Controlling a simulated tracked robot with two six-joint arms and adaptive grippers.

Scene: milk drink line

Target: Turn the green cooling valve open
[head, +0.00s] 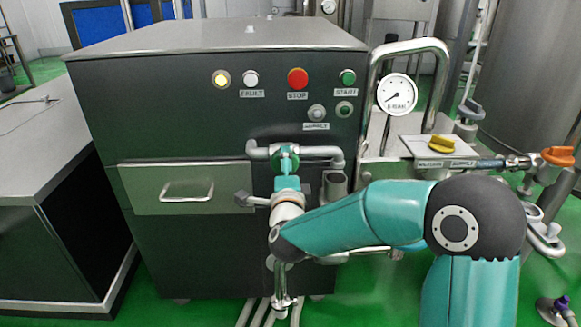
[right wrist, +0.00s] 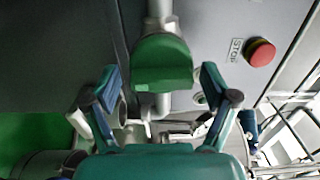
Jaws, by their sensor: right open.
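The green cooling valve's handle (head: 285,158) sits on a grey pipe at the front of the dark machine, just above the drawer's right end. In the right wrist view the handle (right wrist: 163,62) is a thick green block centred on its pipe. My right gripper (head: 286,174) reaches up to it from below and partly covers it in the head view. In the right wrist view my right gripper (right wrist: 160,84) is open, one finger on each side of the handle, with a visible gap at both sides. My left gripper is not in view.
The machine's panel carries a red stop button (head: 297,79), a green start button (head: 347,77) and lamps. A pressure gauge (head: 397,94), a yellow valve handle (head: 441,145) and an orange valve handle (head: 558,156) are to the right. A drawer handle (head: 187,191) sticks out at left.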

